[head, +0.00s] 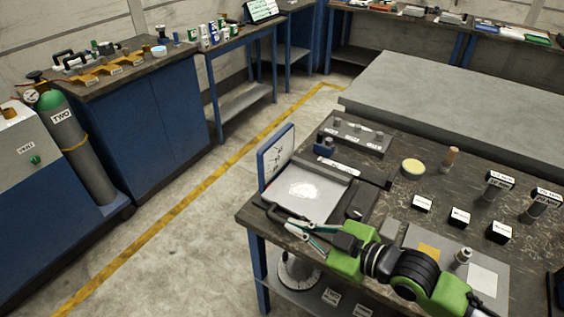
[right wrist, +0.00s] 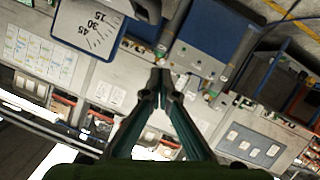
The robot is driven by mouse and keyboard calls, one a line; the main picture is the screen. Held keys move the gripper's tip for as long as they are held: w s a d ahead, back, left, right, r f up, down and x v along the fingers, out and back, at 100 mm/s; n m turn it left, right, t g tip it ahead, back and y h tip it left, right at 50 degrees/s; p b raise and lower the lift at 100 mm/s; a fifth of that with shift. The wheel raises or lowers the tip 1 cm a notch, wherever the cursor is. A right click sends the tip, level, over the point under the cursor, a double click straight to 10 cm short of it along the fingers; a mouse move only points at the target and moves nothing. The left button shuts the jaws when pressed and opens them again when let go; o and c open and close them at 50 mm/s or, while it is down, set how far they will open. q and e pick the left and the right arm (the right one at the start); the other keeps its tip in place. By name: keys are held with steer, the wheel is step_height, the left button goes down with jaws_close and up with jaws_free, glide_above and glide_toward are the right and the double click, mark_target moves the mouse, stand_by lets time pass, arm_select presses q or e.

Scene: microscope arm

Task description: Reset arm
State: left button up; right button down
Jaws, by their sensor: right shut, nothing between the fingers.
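A blue-framed panel (head: 276,157) stands upright at the left edge of the near dark table. In the right wrist view the angle-marked dial panel (right wrist: 88,28) shows numbers 15, 30 and 45. A pale plate (head: 322,199) lies beside the panel, and a dark bar (head: 345,170) runs along its back side. A dark lever-like piece (head: 280,212) shows at the plate's front left. My right gripper (head: 290,227) is just in front of it, shut and empty; contact cannot be told. Its tips meet in the right wrist view (right wrist: 161,78). My left gripper is out of view.
Behind the plate is a dark block with knobs (head: 355,136). A yellow round dish (head: 413,166), small labelled blocks (head: 459,217) and a grey tray (head: 490,260) stand to the right. Open floor (head: 190,240) lies left of the table.

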steer(key=s+d+f+m+g+h, duration=0.3)
steer(key=s+d+f+m+h, duration=0.25)
steer(key=s+d+f, duration=0.35)
steer(key=s+d+f+m+g+h, duration=0.45)
steer(key=s+f+m, duration=0.3)
steer(key=s, duration=0.35)
step_height(320, 180, down, 24)
steer(key=s+n, duration=0.1)
steer(key=s, duration=0.1)
steer(key=s+d+f, duration=0.1)
steer(key=s+f, duration=0.7)
steer(key=s+d+f+g, duration=0.1)
steer(key=s+d+f, duration=0.1)
steer(key=s+f, duration=0.7)
steer(key=shift+s+d+f+n, duration=0.2)
steer(key=shift+d+f+n, duration=0.05)
steer(key=shift+d+n, duration=0.05)
steer(key=c, duration=2.8)
jaws_free()
steer(key=shift+g, duration=0.25)
